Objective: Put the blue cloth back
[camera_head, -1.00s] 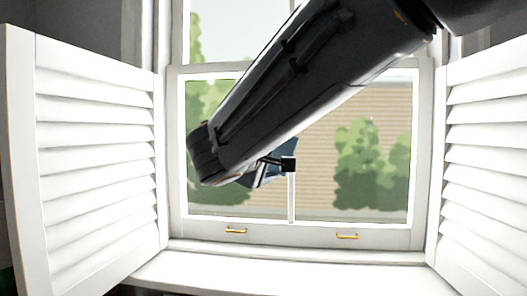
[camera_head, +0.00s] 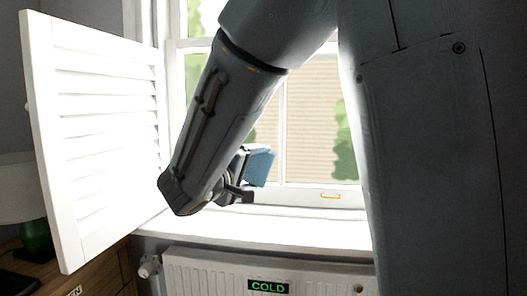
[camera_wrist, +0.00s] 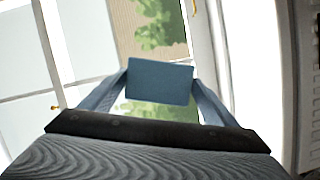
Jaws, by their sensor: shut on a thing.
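The blue cloth (camera_wrist: 160,82) is a flat, folded-looking blue rectangle in the middle of the wrist view. My gripper (camera_wrist: 160,88) is shut on it, with one finger at each side edge. In the head view the cloth (camera_head: 260,166) shows partly behind my gripper (camera_head: 246,172). It is held up in front of the window, above the sill. Part of it is hidden by my gripper and arm.
The window (camera_head: 308,118) has a white sill (camera_head: 240,229) and an open louvred shutter (camera_head: 98,130) on the left. A radiator (camera_head: 210,272) with a "COLD" sign (camera_head: 268,287) is under the sill. A green-based lamp (camera_head: 36,238) stands on a wooden cabinet (camera_head: 92,277) at lower left.

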